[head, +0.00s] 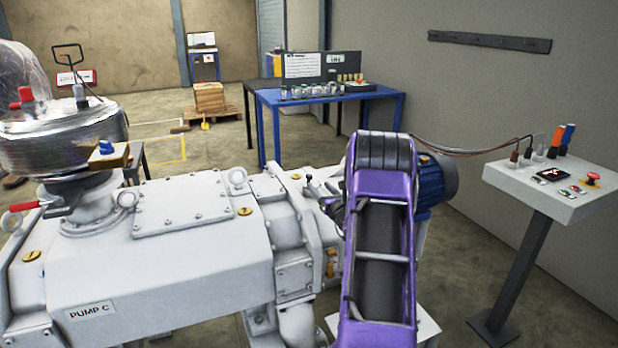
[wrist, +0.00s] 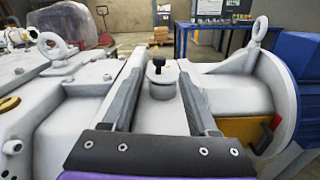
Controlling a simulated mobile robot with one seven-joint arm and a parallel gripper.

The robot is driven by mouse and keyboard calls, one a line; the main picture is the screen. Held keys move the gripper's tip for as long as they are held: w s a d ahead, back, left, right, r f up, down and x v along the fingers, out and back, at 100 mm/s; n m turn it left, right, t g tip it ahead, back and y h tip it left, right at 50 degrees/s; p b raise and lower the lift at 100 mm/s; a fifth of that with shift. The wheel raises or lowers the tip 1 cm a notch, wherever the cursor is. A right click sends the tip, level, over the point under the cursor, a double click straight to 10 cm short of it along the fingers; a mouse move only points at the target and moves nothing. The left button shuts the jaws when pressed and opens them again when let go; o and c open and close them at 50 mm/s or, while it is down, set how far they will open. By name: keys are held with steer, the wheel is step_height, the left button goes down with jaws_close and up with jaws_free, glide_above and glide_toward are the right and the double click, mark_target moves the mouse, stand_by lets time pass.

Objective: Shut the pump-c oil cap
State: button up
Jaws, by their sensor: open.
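Pump C (head: 180,255) is a large white machine with its name on a front label. My gripper (wrist: 158,78) is open and empty in the wrist view, its two grey fingers spread over the pump's end section. Between the fingertips stands a short white fitting with a black knob (wrist: 157,66), upright and apparently untouched. It looks like the oil cap, but I cannot tell how far it is screwed down. In the head view a small dark knob (head: 309,178) shows beside my purple arm, which hides much of that area. Brass slotted plugs (head: 244,211) sit on the casing.
Lifting eyes (wrist: 259,31) stand up from the casing, with another eye (wrist: 53,46) at left. A blue motor (head: 431,180) is behind my arm. A control stand (head: 548,190) is at right. A blue table (head: 268,99) with bottles is at the back.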

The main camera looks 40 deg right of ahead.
mark_target(310, 177)
steer(key=x, duration=0.9)
steer(key=shift+w, duration=0.1)
steer(key=shift+a, duration=0.1)
steer(key=shift+c, duration=0.3)
jaws_close()
